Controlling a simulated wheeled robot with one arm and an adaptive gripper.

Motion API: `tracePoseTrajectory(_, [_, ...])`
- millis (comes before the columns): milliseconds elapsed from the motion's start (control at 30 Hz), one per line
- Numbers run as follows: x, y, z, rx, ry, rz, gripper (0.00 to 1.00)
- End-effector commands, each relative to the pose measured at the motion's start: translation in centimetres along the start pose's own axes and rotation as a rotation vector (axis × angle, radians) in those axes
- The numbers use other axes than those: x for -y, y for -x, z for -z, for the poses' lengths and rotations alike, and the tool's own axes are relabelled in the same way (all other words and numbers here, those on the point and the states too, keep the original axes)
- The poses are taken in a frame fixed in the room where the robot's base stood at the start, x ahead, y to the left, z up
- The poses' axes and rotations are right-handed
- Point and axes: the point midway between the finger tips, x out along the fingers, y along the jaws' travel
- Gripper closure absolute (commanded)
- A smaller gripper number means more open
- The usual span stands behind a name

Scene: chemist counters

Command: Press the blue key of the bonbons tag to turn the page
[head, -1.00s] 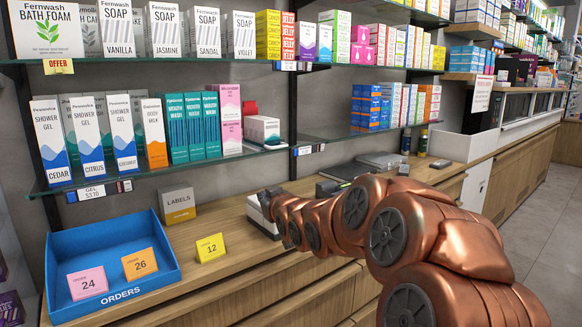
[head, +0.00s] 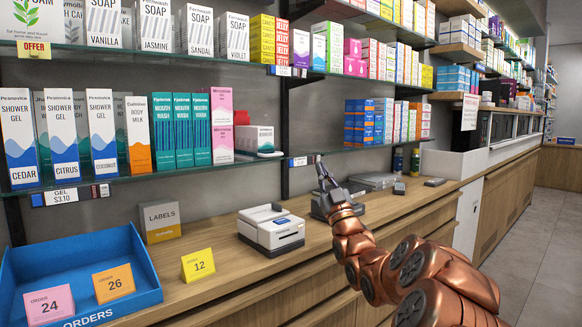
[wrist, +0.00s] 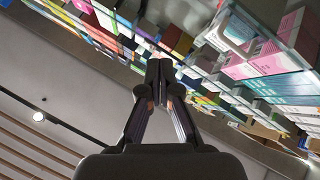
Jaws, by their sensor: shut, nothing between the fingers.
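Small shelf-edge tags show in the head view. One tag (head: 298,161) is on the lower glass shelf's right part, and another tag (head: 286,71) is on the shelf above. Their print is too small to read, so I cannot tell which one is the bonbons tag, and no blue key is clear. My gripper (head: 320,162) is shut and empty, pointing up just right of the lower tag, apparently apart from it. In the wrist view my gripper (wrist: 158,72) has its fingertips together, with tilted shelves beyond.
A gel price tag (head: 76,195) hangs at the left of the lower shelf (head: 130,176). Below on the counter stand a white printer (head: 271,232), a labels box (head: 160,219), a yellow card (head: 198,264) and a blue orders tray (head: 140,272). Boxes crowd the shelves.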

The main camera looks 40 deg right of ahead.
Motion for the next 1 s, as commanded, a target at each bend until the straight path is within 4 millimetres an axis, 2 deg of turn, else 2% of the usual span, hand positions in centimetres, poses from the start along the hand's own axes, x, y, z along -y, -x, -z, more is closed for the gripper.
tracePoseTrajectory(267, [0.3,-0.6,-0.3,0.003,-0.002,0.000,1.00])
tracePoseTrajectory(700, [3.0,-4.1,-2.8,0.007,-0.005,0.002,1.00])
tracePoseTrajectory(1000, [4.2,-5.8,-4.2,0.002,-0.001,0.001,1.00])
